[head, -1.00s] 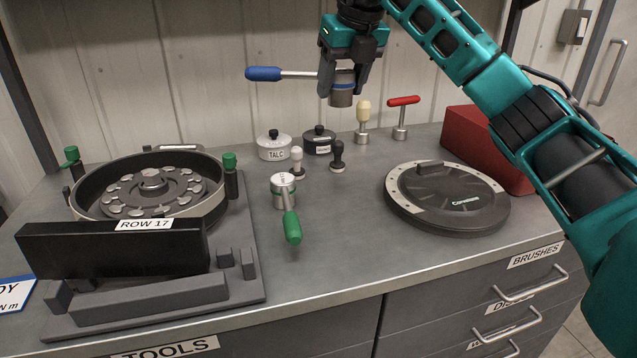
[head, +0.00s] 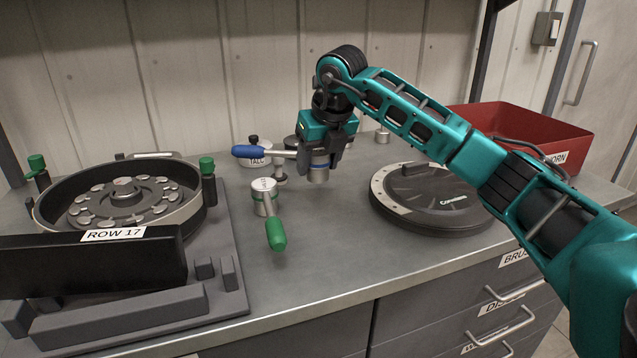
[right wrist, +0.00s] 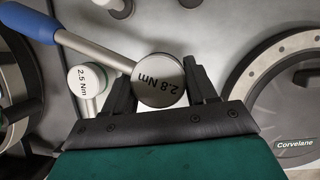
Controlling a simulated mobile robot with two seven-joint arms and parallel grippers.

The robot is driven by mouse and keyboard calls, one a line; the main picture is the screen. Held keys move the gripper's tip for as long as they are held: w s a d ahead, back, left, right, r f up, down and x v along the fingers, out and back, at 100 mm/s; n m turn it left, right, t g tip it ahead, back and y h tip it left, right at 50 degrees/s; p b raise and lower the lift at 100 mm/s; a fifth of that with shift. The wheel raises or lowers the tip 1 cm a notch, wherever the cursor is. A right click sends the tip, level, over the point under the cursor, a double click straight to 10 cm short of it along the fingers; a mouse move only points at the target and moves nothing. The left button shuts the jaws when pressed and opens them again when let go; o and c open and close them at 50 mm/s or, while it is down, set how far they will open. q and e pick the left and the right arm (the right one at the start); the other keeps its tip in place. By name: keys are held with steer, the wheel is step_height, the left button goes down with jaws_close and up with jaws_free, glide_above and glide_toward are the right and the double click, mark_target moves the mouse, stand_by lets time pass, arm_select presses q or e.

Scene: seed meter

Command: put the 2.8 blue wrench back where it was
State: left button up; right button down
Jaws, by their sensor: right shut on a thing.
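The 2.8 blue wrench (head: 318,174) has a round steel head, a blue band and a blue-handled lever pointing left. My right gripper (head: 322,158) is shut on its head and holds it above the counter. In the right wrist view the head (right wrist: 160,82) reads "2.8 Nm" between the two fingers, with the blue handle at upper left. The green-handled wrench (head: 265,197) stands on the counter to the left, and its top reads "2.5 Nm" in the right wrist view (right wrist: 87,80). My left gripper is not in view.
The talc pot (head: 256,158) and other small items stand behind, partly hidden by the gripper. The round black Corvelane disc (head: 436,222) lies to the right. A red bin (head: 520,125) stands at back right. The ROW 17 meter (head: 110,260) fills the left. Counter is bare at front middle.

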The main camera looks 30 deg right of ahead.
mark_target(321, 171)
step_height(321, 171, down, 4)
steer(key=shift+r+b, duration=0.15)
steer(key=shift+b, duration=0.2)
steer(key=shift+f, duration=0.25)
steer(key=shift+f, duration=0.15)
steer(key=shift+c, duration=1.7)
jaws_free()
